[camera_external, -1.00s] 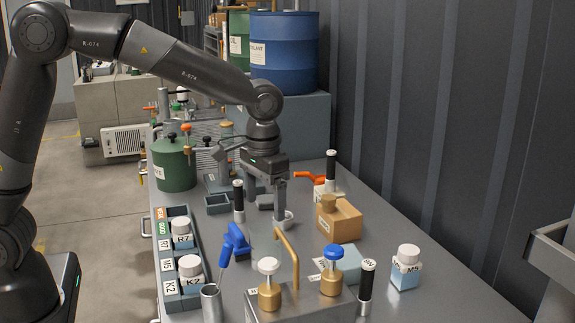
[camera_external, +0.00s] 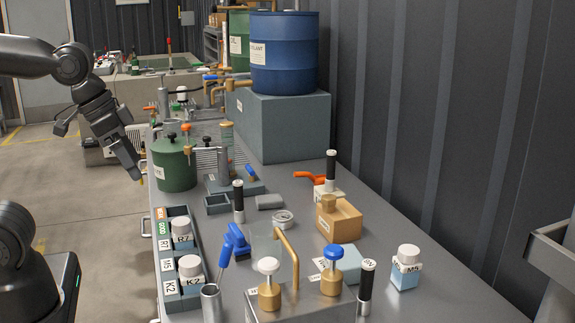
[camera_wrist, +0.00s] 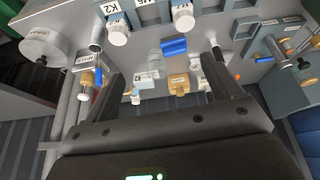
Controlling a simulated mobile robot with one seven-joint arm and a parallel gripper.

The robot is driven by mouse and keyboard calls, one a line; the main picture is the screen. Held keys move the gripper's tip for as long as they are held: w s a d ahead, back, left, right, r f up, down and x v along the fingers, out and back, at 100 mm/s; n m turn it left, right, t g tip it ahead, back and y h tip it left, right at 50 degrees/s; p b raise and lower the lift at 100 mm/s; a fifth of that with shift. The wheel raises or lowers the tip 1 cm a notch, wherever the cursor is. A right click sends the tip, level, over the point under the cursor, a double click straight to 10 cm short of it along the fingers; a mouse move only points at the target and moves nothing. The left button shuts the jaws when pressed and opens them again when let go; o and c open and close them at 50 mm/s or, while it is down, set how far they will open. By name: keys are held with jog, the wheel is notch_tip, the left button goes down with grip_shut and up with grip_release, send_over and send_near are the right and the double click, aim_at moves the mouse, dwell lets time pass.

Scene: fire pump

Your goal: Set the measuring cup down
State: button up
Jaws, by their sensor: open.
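I cannot make out the cup for sure in the wrist view.
A rack (camera_external: 167,272) with white-capped bottles lines the bench's left edge. A green tank (camera_external: 173,166) stands close to my gripper. The tan box (camera_external: 338,222), a black-handled tool (camera_external: 238,203) and a brass-valved metal box (camera_external: 300,302) surround the cup.

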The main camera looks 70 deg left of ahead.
jog(key=shift+o, duration=0.5)
jog(key=shift+m+t, duration=0.3)
jog(key=shift+t, duration=0.2)
jog(key=s, duration=0.2)
jog(key=s+f, duration=0.1)
jog(key=s, duration=0.2)
jog(key=shift+a+f, duration=0.2)
jog(key=shift+w, duration=0.1)
